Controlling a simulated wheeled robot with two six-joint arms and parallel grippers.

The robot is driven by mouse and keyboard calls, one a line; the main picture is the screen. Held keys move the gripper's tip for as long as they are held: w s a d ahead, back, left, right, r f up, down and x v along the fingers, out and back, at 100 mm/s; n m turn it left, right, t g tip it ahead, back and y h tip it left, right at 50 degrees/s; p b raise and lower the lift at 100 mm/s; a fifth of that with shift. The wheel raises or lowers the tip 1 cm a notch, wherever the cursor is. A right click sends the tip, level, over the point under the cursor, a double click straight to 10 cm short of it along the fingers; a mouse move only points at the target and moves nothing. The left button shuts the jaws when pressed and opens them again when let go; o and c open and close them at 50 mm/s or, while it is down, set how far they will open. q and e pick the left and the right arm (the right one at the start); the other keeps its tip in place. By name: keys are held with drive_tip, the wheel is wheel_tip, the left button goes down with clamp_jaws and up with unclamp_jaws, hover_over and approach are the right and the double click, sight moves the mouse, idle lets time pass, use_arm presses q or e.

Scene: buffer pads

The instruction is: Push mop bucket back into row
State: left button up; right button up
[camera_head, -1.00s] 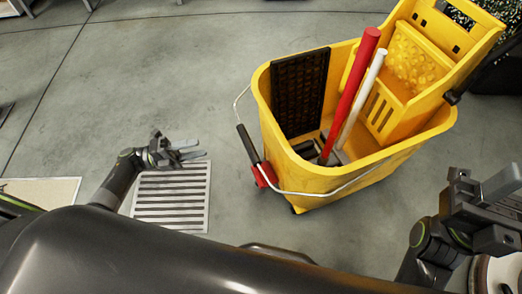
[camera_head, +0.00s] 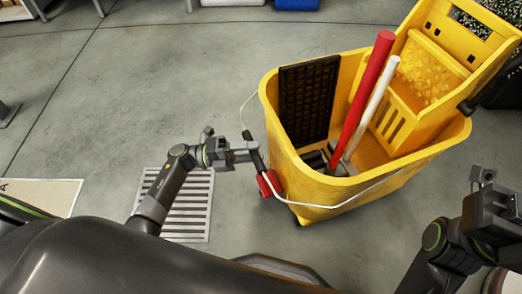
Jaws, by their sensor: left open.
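The yellow mop bucket (camera_head: 292,172) stands on the floor right of centre, with a wringer (camera_head: 425,80) at its right end. Its thin white wire handle (camera_head: 345,200) hangs across the near side, with a black grip (camera_head: 253,150) and a red bracket (camera_head: 268,184) at the left. My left gripper (camera_head: 250,151) is open, with its fingers at the black grip; I cannot tell whether they touch it. My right gripper (camera_head: 508,205) is at the right edge, partly cut off, near the bucket's right side and apart from it.
A red stick (camera_head: 368,85) and a white stick (camera_head: 372,105) lean inside the bucket. A floor drain grate (camera_head: 185,215) lies below my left arm. A pale board (camera_head: 45,193) lies at the left. Shelf legs and a blue box (camera_head: 297,4) are at the top.

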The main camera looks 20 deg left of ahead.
use_arm(q)
drive_tip(key=shift+x, duration=1.45)
clamp_jaws()
